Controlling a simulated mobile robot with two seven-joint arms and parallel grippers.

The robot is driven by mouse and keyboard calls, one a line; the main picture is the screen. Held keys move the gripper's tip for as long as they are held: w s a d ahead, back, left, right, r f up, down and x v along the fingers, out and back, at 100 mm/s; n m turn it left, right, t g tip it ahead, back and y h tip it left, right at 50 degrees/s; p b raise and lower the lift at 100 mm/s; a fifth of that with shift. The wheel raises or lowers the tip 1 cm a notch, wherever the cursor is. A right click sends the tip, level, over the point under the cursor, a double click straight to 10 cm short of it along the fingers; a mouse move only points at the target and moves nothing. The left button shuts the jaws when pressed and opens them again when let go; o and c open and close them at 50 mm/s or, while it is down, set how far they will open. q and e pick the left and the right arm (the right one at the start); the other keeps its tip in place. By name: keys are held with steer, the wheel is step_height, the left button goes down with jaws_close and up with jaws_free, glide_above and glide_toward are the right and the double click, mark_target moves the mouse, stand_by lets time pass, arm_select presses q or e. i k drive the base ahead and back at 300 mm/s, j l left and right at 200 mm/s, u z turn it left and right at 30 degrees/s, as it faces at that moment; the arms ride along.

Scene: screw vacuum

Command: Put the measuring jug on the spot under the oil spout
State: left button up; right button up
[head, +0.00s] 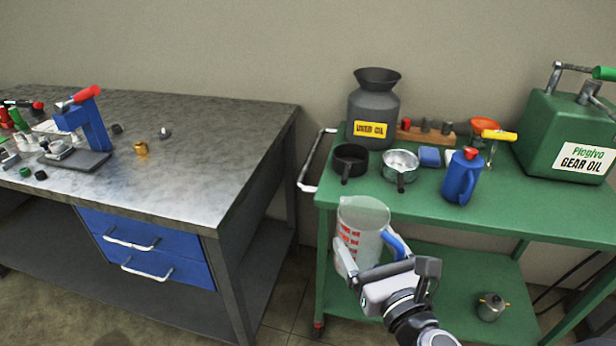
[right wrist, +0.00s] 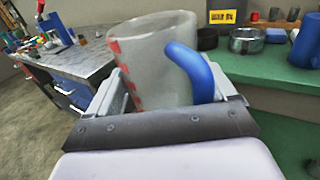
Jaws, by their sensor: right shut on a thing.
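The measuring jug (head: 362,222) is clear with red markings and a blue handle. My right gripper (head: 372,258) is shut on it and holds it upright in front of the green cart's near left edge. In the right wrist view the jug (right wrist: 150,60) sits between the two fingers, with its blue handle toward the right. The green gear oil can (head: 565,125) stands at the right of the cart top. The part of it past the right picture edge is hidden, and I cannot make out an oil spout or a spot under it. My left gripper is not in view.
The green cart top (head: 430,205) carries a used oil can (head: 373,110), a black pot (head: 350,162), a steel pot (head: 400,168) and a blue oil jug (head: 461,178). Its front right is clear. A metal workbench (head: 215,130) stands left, with a gap between.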

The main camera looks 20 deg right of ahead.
mark_target(580, 207)
steer(key=z, duration=1)
steer(key=i+l+z, duration=0.1)
steer(key=i, duration=0.6)
steer(key=i+l+z, duration=0.1)
steer(key=i+l, duration=0.15)
steer(key=i, duration=0.4)
